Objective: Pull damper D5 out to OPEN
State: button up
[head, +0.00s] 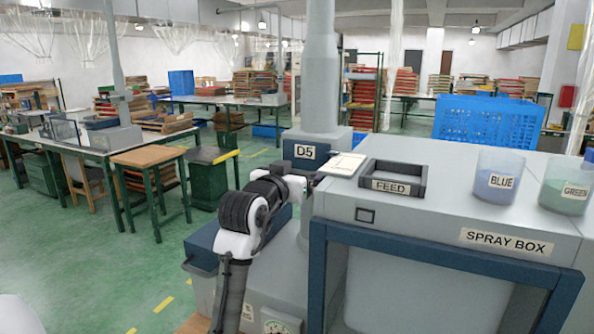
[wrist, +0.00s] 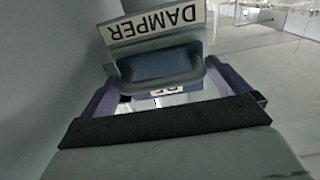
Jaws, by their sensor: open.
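The damper D5 shows in the head view as a blue box (head: 318,139) with a "D5" label, at the foot of the grey duct. In the wrist view, a sign reading "DAMPER" (wrist: 157,27) appears upside down above a blue block with a rounded grey handle (wrist: 165,84). My gripper (wrist: 160,76) is open, with one finger on each side of the handle. I cannot tell whether either finger touches it. In the head view, my gripper (head: 316,181) is just below the D5 box and mostly hidden by my wrist.
Right of the damper are a white plate (head: 343,164), the FEED frame (head: 422,183), the spray box (head: 480,215), and BLUE (head: 497,182) and GREEN (head: 565,190) cups. A wooden stool (head: 149,157) stands left. The green floor between is partly clear.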

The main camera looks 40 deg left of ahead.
jog(key=c, duration=1)
jog(key=b+v, duration=0.2)
jog(key=v, duration=0.6)
jog(key=shift+s+f, duration=0.1)
jog(key=shift+c, duration=0.2)
jog(key=o, duration=1)
jog(key=shift+o, duration=0.2)
jog(key=shift+s, duration=0.2)
jog(key=b+v, duration=0.4)
jog(key=v, duration=1)
jog(key=shift+d, duration=0.2)
